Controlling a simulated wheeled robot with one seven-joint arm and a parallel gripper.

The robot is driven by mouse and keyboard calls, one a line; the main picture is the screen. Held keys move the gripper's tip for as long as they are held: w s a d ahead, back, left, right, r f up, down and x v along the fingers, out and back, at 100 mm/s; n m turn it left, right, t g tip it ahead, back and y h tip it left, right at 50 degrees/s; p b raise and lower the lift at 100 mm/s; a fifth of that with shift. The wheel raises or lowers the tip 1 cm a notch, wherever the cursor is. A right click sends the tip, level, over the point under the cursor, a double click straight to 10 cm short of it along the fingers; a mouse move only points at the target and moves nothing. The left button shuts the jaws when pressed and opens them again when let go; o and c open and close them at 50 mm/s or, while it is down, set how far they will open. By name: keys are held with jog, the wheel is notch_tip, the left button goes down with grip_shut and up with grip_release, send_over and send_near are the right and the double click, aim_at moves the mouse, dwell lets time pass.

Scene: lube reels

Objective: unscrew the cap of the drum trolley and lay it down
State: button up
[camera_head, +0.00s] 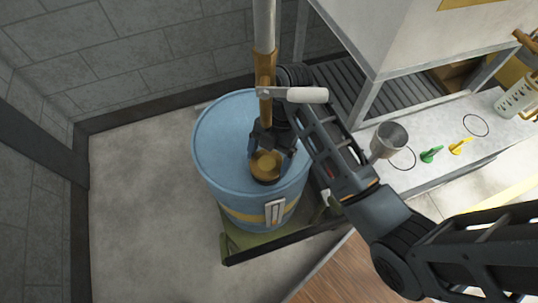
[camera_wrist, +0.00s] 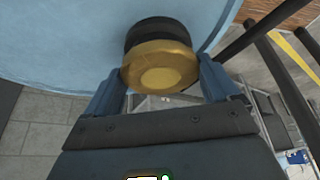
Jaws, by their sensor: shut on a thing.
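The drum trolley carries a blue drum (camera_head: 225,135) with a yellow band, standing upright on an olive base (camera_head: 245,240). The drum's cap (camera_head: 266,165) is round, brass-yellow on top, near the front of the drum's lid. In the wrist view the cap (camera_wrist: 160,68) shows with a black ring behind it, against the blue drum lid (camera_wrist: 60,40). My gripper (camera_head: 270,152) is over the cap with its fingers on either side, shut on it. In the wrist view the fingers of my gripper (camera_wrist: 160,90) flank the brass part. Whether the cap is still threaded cannot be told.
A pump with a pale pipe and brass fitting (camera_head: 265,65) rises from the drum, its white-handled lever (camera_head: 306,95) close to my arm. A grey bench (camera_head: 440,115) at right holds a metal cup (camera_head: 388,138), a green funnel-like item (camera_head: 431,154) and a yellow one (camera_head: 460,146). Floor at left is clear.

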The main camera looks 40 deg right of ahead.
jog(key=n+g+p, duration=0.1)
jog(key=n, duration=0.2)
jog(key=shift+a+n+g+p, duration=0.1)
jog(key=shift+n+g+p, duration=0.2)
jog(key=shift+f+n+h+p, duration=0.2)
jog(key=shift+n+h+p, duration=0.15)
jog(key=shift+n, duration=0.35)
jog(key=shift+w+r+n+g+h+p, duration=0.15)
jog(key=shift+n+g+h+p, duration=0.15)
jog(key=shift+n+p, duration=0.25)
jog(key=shift+o, duration=1.1)
jog(key=shift+r+n+g+h+p, duration=0.1)
jog(key=shift+n+g+h+p, duration=0.25)
jog(key=shift+n, duration=1.8)
jog(key=o, duration=0.6)
jog(key=shift+w+r, duration=0.1)
jog(key=shift+w, duration=0.05)
